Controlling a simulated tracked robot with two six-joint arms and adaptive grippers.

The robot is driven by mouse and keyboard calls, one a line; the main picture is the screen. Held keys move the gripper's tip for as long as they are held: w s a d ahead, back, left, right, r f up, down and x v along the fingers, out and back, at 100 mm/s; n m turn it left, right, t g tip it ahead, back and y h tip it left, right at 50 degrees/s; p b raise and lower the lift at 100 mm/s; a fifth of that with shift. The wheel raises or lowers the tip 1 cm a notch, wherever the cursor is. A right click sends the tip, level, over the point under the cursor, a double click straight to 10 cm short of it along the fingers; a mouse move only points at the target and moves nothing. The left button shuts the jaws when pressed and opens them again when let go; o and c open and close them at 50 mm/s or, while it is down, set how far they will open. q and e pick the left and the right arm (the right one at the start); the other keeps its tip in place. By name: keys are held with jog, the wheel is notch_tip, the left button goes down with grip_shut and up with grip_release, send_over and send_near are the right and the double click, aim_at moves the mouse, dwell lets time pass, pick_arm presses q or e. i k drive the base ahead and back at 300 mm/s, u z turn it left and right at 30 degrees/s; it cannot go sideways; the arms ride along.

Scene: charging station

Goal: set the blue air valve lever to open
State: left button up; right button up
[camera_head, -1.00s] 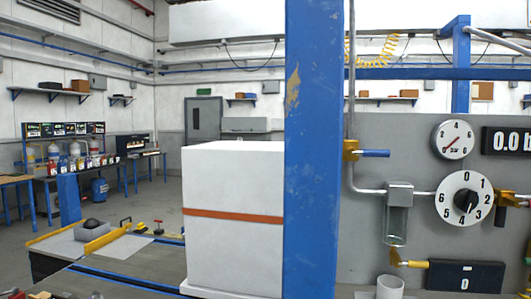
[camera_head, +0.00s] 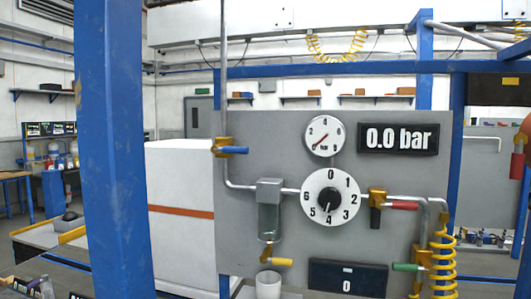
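The blue valve lever (camera_head: 234,150) is on the left side of the grey panel (camera_head: 270,135). It sticks out to the right from a yellow valve body (camera_head: 220,143) on a vertical grey pipe (camera_head: 222,90). The lever lies about level, across the line of that pipe. Neither of my grippers shows in the head view, so I cannot see what they hold.
A blue post (camera_head: 113,150) stands at the left. The panel also has a round gauge (camera_head: 323,136), a display reading 0.0 bar (camera_head: 398,139), a numbered dial (camera_head: 331,198), a red lever (camera_head: 404,205) and a green lever (camera_head: 405,267). A white cup (camera_head: 268,285) stands below.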

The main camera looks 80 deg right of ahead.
aim_at(236, 150)
jog(key=k, duration=0.95)
jog(key=z, duration=0.8)
jog(key=i, duration=1)
